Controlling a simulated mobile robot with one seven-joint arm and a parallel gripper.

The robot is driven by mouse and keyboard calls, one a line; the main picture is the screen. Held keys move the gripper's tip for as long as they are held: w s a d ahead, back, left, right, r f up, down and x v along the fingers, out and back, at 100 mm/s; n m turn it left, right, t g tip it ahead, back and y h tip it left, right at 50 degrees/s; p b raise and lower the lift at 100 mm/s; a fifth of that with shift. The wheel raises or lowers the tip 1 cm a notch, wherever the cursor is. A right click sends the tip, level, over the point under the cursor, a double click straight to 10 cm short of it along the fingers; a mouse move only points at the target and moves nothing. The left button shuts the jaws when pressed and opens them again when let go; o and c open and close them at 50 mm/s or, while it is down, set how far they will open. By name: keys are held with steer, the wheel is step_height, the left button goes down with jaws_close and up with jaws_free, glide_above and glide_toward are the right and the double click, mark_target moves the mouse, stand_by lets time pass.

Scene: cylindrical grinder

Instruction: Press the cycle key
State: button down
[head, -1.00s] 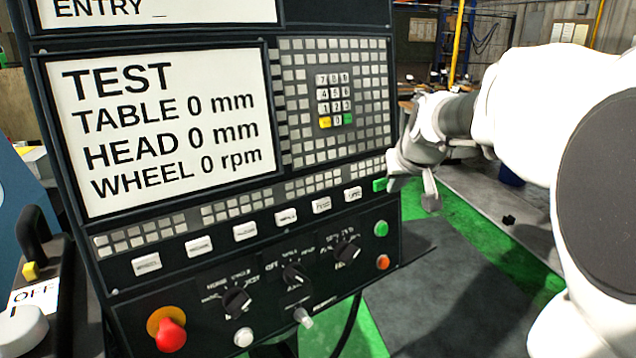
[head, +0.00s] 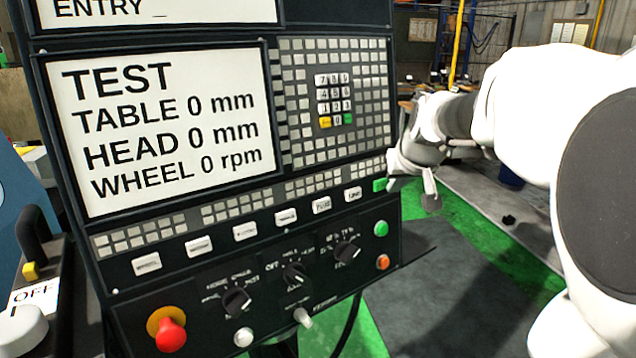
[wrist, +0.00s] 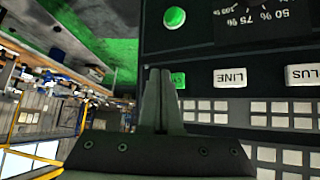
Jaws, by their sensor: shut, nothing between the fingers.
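The green key (head: 379,185) sits at the right end of the row of white keys on the control panel. I take it to be the cycle key; its label is not readable in the head view. My gripper (head: 391,183) is at the panel's right edge, beside this key. In the wrist view my gripper (wrist: 160,72) is shut with nothing between its fingers. The green key (wrist: 178,80) shows just right of the fingertips, and its left part is hidden behind them. I cannot tell whether the fingers touch it.
A white LINE key (wrist: 230,77) lies beside the green key. A round green button (head: 380,229) and an orange one (head: 383,262) are below. Rotary knobs (head: 295,272) and a red emergency stop (head: 170,335) are lower on the panel. Open floor lies right of the panel.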

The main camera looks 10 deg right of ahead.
steer(key=shift+w, duration=0.1)
steer(key=shift+w+a+f, duration=0.1)
steer(key=shift+w+a, duration=0.1)
steer(key=shift+w, duration=0.1)
steer(key=shift+w+a, duration=0.2)
steer(key=shift+w, duration=0.2)
stand_by(0.8)
stand_by(0.3)
steer(key=shift+s+d+b, duration=0.35)
steer(key=shift+s, duration=0.45)
steer(key=s, duration=0.1)
steer(key=s+d+b, duration=0.1)
steer(key=s, duration=0.1)
steer(key=s+d+r, duration=0.1)
steer(key=shift+s+b, duration=0.25)
steer(key=shift+b, duration=0.15)
